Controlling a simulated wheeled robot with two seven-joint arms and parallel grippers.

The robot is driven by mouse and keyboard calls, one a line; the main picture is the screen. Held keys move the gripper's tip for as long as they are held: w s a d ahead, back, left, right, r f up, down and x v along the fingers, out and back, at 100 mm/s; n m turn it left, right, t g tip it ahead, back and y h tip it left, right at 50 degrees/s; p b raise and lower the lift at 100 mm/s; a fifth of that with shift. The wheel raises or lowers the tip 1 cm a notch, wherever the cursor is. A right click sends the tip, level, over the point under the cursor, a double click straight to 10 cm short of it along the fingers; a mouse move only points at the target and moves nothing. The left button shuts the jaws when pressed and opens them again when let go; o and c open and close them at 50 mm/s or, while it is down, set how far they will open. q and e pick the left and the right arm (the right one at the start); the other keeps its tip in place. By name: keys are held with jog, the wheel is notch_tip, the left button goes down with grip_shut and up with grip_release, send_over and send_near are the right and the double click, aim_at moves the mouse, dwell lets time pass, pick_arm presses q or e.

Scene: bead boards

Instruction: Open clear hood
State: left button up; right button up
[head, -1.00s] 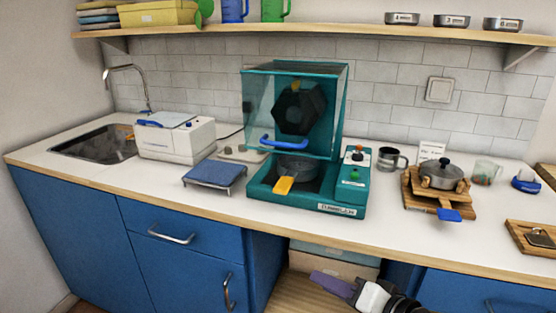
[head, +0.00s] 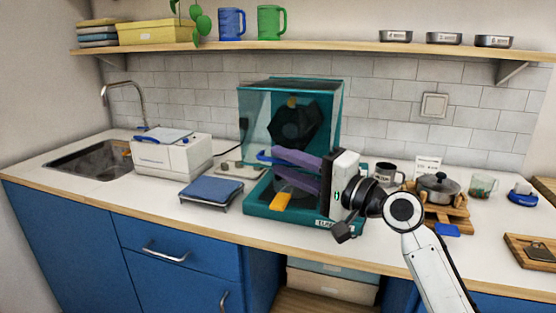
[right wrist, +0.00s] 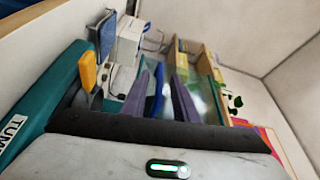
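The clear hood (head: 258,112) is a see-through box with teal edges, standing down over the teal machine (head: 256,200). Its blue handle (head: 262,156) is on the lower front edge, partly hidden by my right gripper. My right gripper (head: 276,162) has purple fingers, one above the other, with a gap between them at the handle. In the right wrist view, the blue handle (right wrist: 155,97) lies between the parted purple fingers (right wrist: 164,90); I cannot tell if they touch it. A dark pot shows partly behind the fingers, with an orange handle (head: 281,201) sticking out. My left gripper is not in view.
A blue-topped stand (head: 211,190) and a white box-shaped device (head: 172,150) are left of the machine. A lidded pot (head: 438,186) on a wooden stand is to the right. A shelf (head: 350,48) with mugs and tins runs above the hood.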

jog(key=shift+x, duration=1.15)
grip_shut()
jog(key=shift+d, duration=0.1)
dwell(0.5)
